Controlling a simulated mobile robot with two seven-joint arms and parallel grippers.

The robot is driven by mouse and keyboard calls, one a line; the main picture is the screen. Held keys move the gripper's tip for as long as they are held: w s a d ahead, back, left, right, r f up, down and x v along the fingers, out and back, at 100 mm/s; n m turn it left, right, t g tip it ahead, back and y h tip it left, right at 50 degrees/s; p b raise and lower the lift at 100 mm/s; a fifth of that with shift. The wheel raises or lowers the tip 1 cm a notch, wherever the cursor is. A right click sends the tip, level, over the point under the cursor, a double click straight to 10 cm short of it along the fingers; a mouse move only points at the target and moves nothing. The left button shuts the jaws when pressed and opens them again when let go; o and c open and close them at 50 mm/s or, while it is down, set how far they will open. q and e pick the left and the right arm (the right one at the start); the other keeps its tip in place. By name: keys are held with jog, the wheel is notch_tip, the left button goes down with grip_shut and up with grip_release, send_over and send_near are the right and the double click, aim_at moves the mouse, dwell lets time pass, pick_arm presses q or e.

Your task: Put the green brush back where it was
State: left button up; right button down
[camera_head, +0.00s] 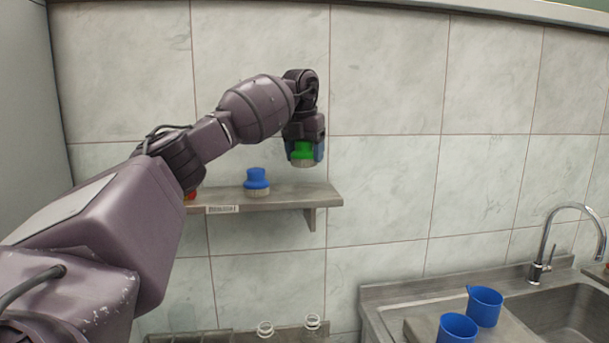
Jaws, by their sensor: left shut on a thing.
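The green brush (303,152) has a green top and pale bristles facing down. My left gripper (304,149) points down and is shut on its green top. It holds the brush in front of the tiled wall, above the right part of the wall shelf (300,197) in the picture. I see a gap between the bristles and the shelf top. A blue brush (257,180) stands upright on the shelf, to the left of the held brush. My right gripper is not in view.
A red thing (190,196) on the shelf is mostly hidden by my left arm. Two blue cups (485,306) (457,328) stand beside the sink (570,318) with its curved tap (545,240). Two small clear glass things (312,322) are below the shelf. The shelf's right end is bare.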

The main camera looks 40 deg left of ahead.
aim_at(305, 191)
pick_arm(q)
jog(key=shift+w+a+f+p, duration=0.15)
jog(key=shift+f+p, duration=0.1)
jog(key=shift+f, duration=1.55)
jog(key=shift+w+a+f+p, duration=0.15)
jog(key=shift+f+p, duration=0.1)
jog(key=shift+f, duration=1.5)
jog(key=shift+f, duration=0.1)
jog(key=o, duration=1)
jog(key=shift+c, duration=0.2)
jog(key=r, duration=0.4)
jog(key=s+r, duration=0.1)
jog(key=r, duration=0.3)
jog(key=s+r, duration=0.1)
jog(key=r, duration=0.3)
jog(key=shift+d+b, duration=0.3)
jog(key=shift+w, duration=0.15)
